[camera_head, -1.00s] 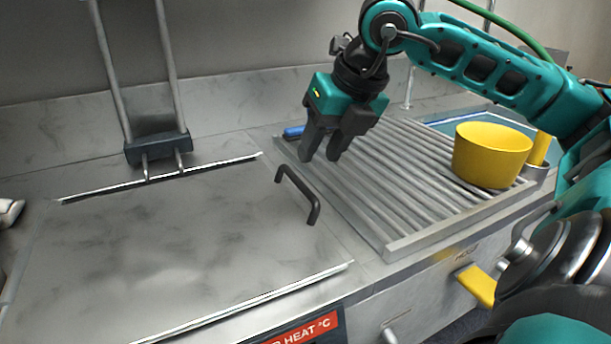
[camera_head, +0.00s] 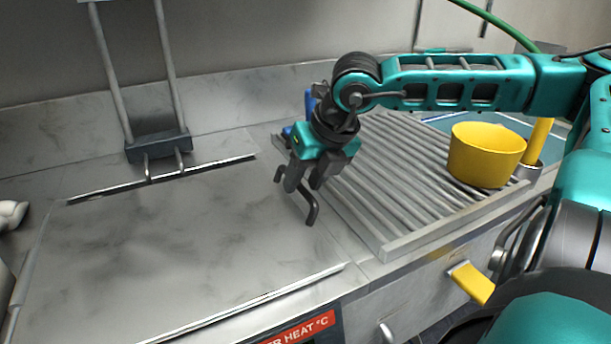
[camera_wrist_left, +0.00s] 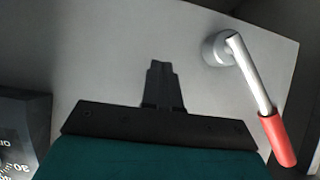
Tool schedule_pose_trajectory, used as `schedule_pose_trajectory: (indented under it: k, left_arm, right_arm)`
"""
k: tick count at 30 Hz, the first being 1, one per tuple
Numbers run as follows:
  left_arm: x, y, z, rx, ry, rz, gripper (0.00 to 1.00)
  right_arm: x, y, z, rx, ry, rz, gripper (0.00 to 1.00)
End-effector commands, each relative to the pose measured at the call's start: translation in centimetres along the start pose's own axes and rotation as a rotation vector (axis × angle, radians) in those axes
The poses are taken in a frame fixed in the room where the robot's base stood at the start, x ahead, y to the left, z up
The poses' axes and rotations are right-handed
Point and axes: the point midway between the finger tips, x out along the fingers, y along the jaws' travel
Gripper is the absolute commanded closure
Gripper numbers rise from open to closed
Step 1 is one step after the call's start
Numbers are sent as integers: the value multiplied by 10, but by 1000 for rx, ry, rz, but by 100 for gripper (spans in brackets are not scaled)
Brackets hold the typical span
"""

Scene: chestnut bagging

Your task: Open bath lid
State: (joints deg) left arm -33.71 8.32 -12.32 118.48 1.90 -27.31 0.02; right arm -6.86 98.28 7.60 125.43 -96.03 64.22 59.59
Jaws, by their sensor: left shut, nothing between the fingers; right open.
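The bath lid (camera_head: 170,235) is a flat grey metal plate lying closed on the counter at left in the head view. Its dark bar handle (camera_head: 313,210) stands at the lid's right edge. My right gripper (camera_head: 301,190) is open, with its fingers pointing down at the handle and partly covering it. I cannot tell whether the fingers touch the handle. My left gripper (camera_wrist_left: 163,85) shows in the left wrist view, shut and empty, in front of a pale panel.
A ribbed draining rack (camera_head: 385,190) lies right of the lid, with a yellow bowl (camera_head: 485,155) on it. A dark bracket with two rods (camera_head: 158,147) stands behind the lid. A red-ended lever (camera_wrist_left: 262,95) is near my left gripper.

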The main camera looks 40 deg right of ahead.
Motion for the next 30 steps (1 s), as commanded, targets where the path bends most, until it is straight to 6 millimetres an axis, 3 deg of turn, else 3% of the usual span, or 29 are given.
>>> schedule_pose_trajectory:
  k: [4, 17, 30]
  left_arm:
    - [0, -1, 0, 6, -1, 0, 100]
    - [-1, -2, 2, 11, -4, 0, 100]
    - [-2, -1, 4, 7, -8, 0, 100]
  right_arm:
    - [0, 0, 0, 0, 0, 0, 60]
    - [0, 0, 0, 0, 0, 0, 100]
    - [0, 0, 0, 0, 0, 0, 100]
